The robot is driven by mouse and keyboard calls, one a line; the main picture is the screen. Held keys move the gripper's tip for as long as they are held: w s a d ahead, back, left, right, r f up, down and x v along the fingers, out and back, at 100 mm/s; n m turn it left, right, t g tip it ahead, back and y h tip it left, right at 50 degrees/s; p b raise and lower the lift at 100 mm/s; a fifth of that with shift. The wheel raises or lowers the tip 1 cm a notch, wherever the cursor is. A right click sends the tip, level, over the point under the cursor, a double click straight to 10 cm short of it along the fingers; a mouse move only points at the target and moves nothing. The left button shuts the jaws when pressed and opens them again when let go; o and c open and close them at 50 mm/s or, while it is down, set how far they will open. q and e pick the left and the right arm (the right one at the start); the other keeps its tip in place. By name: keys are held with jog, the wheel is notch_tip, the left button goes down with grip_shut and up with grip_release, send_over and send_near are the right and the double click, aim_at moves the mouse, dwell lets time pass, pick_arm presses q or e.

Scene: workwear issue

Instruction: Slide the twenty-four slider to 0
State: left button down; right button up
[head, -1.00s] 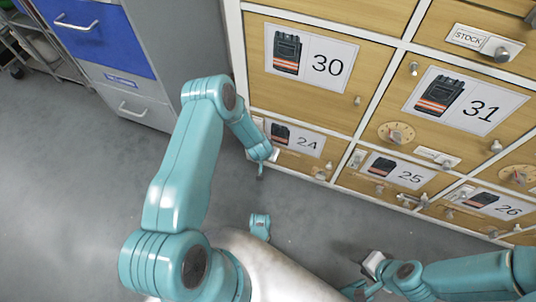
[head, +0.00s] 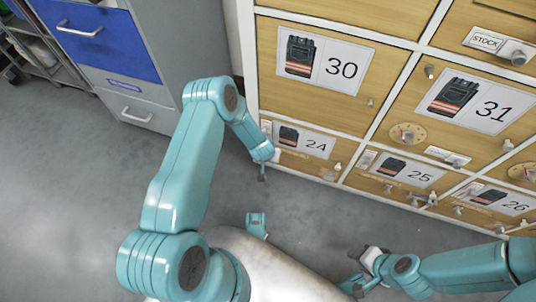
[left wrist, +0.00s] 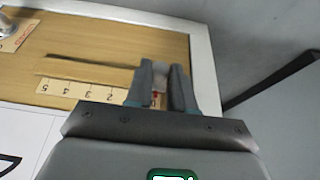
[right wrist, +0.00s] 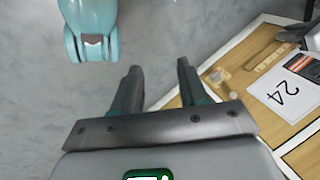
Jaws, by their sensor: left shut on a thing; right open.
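The twenty-four door (head: 325,166) is a wooden panel at the bottom left of the cabinet, with a label (head: 306,142) reading 24. In the left wrist view, a dark slot runs above a cream number strip (left wrist: 85,94) whose numbers fall towards the right. My left gripper (left wrist: 161,70) is shut on the pale slider knob (left wrist: 158,86) just past the low-number end of the strip, beside the white frame. The fingers hide that end, so the 0 mark is not readable. My right gripper (right wrist: 159,68) is open and empty above the floor, clear of the cabinet.
Door 25 (head: 400,190) with its knobs is right of door 24, and door 30 (head: 310,90) is above it. A grey and blue drawer unit (head: 150,75) stands left of the cabinet. The grey floor (head: 75,190) in front is clear.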

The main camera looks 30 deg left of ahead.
pick_arm(q)
jog(key=c, duration=1.1)
grip_release()
jog(key=shift+a, duration=0.35)
jog(key=shift+o, duration=0.7)
jog(key=shift+d, duration=0.2)
pick_arm(e)
jog(key=shift+d, duration=0.1)
pick_arm(q)
jog(key=shift+r, duration=0.1)
jog(key=p+v, duration=0.7)
jog(key=v, duration=0.9)
pick_arm(e)
notch_tip(320, 180, up, 7)
jog(key=s+a, duration=0.1)
jog(key=s, duration=0.1)
jog(key=shift+a+f+g, duration=0.15)
jog(key=shift+a+g, duration=0.05)
jog(key=shift+g, duration=0.2)
jog(key=shift+s, duration=0.1)
